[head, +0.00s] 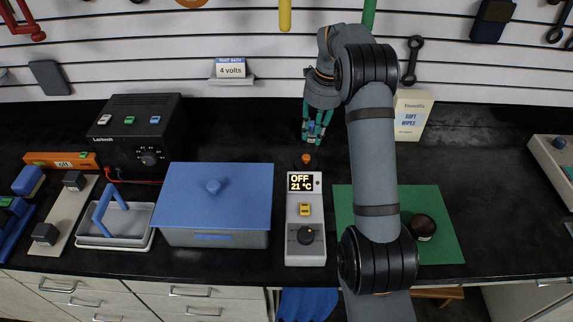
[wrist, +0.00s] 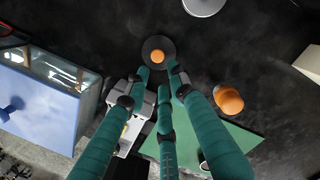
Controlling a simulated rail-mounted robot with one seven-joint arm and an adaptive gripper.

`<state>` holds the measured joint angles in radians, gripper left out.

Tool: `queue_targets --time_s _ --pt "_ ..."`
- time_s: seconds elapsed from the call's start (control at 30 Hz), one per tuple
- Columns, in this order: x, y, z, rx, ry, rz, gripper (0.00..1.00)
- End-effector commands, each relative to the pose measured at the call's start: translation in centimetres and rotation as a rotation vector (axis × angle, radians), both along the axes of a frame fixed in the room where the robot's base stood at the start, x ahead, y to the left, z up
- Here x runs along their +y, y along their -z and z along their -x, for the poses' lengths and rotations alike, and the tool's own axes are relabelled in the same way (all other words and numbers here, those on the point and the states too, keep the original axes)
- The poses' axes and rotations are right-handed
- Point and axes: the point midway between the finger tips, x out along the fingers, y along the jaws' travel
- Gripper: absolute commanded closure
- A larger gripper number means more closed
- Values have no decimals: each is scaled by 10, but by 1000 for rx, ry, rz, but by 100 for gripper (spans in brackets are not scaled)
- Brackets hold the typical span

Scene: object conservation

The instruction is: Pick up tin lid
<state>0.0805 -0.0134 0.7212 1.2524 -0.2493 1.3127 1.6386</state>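The tin lid looks to be a dark round disc (wrist: 147,43) with an orange knob in the wrist view. In the head view its orange knob (head: 306,158) shows on the black counter, behind the grey device; the dark disc is hard to make out there. My gripper (head: 315,132) points down above and slightly behind the knob in the head view. In the wrist view its green fingers (wrist: 161,78) are spread, with the lid just beyond their tips and nothing held. A dark round tin (head: 422,227) stands on the green mat (head: 447,240).
The grey device (head: 305,250) and blue-lidded box (head: 213,215) stand in front and to the left. An orange object (wrist: 228,99) lies right of the lid in the wrist view. A wipes box (head: 411,116) stands by the back wall. Black counter around the lid is mostly clear.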

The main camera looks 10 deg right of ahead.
Motion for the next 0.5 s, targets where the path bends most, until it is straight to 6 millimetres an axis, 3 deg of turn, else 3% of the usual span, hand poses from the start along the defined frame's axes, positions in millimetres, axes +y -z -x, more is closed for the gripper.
queue_targets --time_s 0.23,0.5 --pt "4 36 -1 5 -2 -1 76" --pt "8 59 -2 6 -2 -1 76"
